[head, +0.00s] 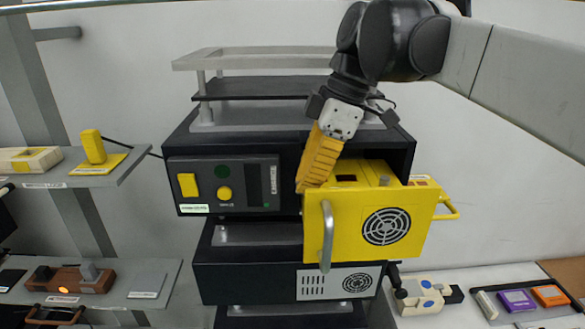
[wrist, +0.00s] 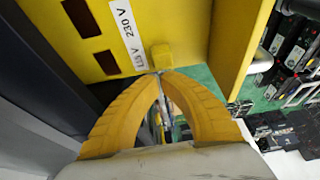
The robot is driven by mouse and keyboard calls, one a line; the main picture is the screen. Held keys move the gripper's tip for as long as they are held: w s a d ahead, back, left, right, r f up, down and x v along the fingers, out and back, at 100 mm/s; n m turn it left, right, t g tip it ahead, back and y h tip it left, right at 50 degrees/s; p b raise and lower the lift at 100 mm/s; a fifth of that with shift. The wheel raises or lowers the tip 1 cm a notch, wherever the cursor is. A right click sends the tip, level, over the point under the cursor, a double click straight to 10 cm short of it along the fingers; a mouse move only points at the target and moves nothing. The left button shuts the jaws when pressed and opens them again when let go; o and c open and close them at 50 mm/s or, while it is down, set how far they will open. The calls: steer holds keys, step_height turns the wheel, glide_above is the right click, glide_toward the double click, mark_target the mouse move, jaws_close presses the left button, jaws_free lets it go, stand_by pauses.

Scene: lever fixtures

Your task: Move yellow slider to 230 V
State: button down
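The yellow slider (wrist: 160,56) is a small block on the yellow power module, seen in the wrist view. It sits beside the lower marking on a white label (wrist: 126,30), away from the 230 V marking higher up; the lower marking is hard to read. My gripper (wrist: 160,73) has its yellow fingertips together just below the slider, touching or nearly touching it. In the head view my gripper (head: 303,187) reaches down to the left edge of the yellow module (head: 350,225). The slider is hidden there.
The module sticks out of a black rack (head: 405,152), with a grey handle (head: 327,236) at its front. A control panel (head: 223,184) is to the left. Shelves with other fixtures stand left, and a bench (head: 460,310) is at right. A yellow flange (wrist: 240,50) borders the slider's right side.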

mark_target(327, 182)
steer(key=shift+s+d, duration=0.1)
steer(key=shift+d, duration=2.3)
steer(key=shift+a, duration=0.2)
steer(key=shift+a, duration=0.35)
steer(key=a, duration=0.3)
steer(key=shift+a+r, duration=0.1)
steer(key=shift+r, duration=0.05)
steer(key=v, duration=0.5)
steer(key=b+v, duration=0.1)
steer(key=v, duration=0.2)
steer(key=shift+w+d+r, duration=0.2)
steer(key=shift+d, duration=0.2)
steer(key=shift+s+r, duration=0.15)
steer(key=shift+r, duration=0.45)
steer(key=shift+d, duration=0.1)
